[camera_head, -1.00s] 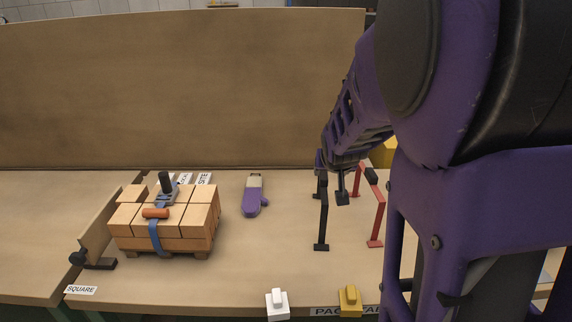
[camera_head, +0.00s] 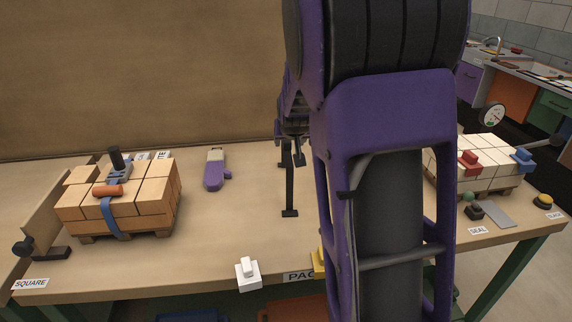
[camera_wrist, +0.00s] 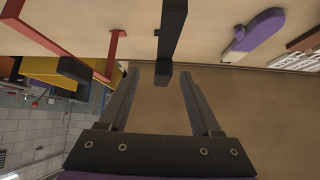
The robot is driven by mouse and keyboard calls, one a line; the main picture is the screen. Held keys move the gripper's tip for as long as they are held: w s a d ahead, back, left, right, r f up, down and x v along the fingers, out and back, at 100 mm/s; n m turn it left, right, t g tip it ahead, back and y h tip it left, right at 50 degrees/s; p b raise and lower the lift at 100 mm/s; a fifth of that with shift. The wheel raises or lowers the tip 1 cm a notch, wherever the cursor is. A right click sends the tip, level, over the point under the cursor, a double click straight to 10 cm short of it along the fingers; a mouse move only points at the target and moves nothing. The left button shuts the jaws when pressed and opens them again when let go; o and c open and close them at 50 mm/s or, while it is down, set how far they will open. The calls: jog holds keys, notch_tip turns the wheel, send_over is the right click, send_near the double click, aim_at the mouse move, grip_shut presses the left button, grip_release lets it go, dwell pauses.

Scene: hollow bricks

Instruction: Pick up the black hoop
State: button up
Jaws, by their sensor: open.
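The black hoop (camera_head: 289,190) stands upright on the bench in the head view, partly hidden behind my arm. In the wrist view the black hoop (camera_wrist: 172,30) reaches down from the top edge, its near end close to the gap between my fingertips. My gripper (camera_wrist: 159,74) is open, one finger on either side of that end, with nothing held. In the head view my gripper (camera_head: 297,152) is small and dark at the hoop's upper part. I cannot tell whether they touch.
A red hoop (camera_wrist: 116,48) stands left of the black one in the wrist view, near a yellow object (camera_wrist: 50,72). A purple-handled tool (camera_head: 215,170) and strapped bricks on a pallet (camera_head: 150,200) lie left. Pale bricks (camera_head: 487,150) stand right.

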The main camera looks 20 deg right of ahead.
aim_at(287, 141)
jog(key=shift+w+r+b+x, duration=0.15)
jog(key=shift+b+x, duration=0.35)
jog(key=shift+x, duration=1)
jog(key=shift+w+r+b+x, duration=0.1)
jog(key=shift+b+x, duration=0.35)
jog(key=shift+x, duration=1.05)
jog(key=shift+a, duration=0.15)
jog(key=shift+c, duration=0.3)
grip_shut()
